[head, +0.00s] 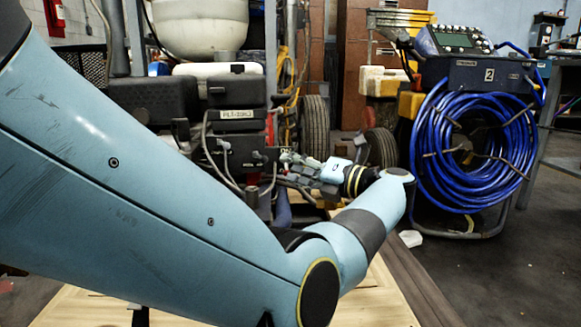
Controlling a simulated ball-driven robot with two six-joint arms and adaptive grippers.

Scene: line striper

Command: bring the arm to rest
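My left arm comes in from the left, large and light blue, and bends at a dark round elbow cap low in the middle. Its forearm rises to the right and the wrist folds back to the left. My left gripper (287,163) is at the end of the wrist, small and far off, pointing left in front of the line striper (235,135). The fingers blend with the machine's parts behind them, so I cannot tell if they are open or touching anything. My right gripper is not in view.
A pale wooden surface (384,298) lies below the arm, with a dark plank edge (425,290) at its right. A machine with a coiled blue hose (428,150) stands at the right. A black tyre (315,128) is behind the wrist. The grey floor at lower right is clear.

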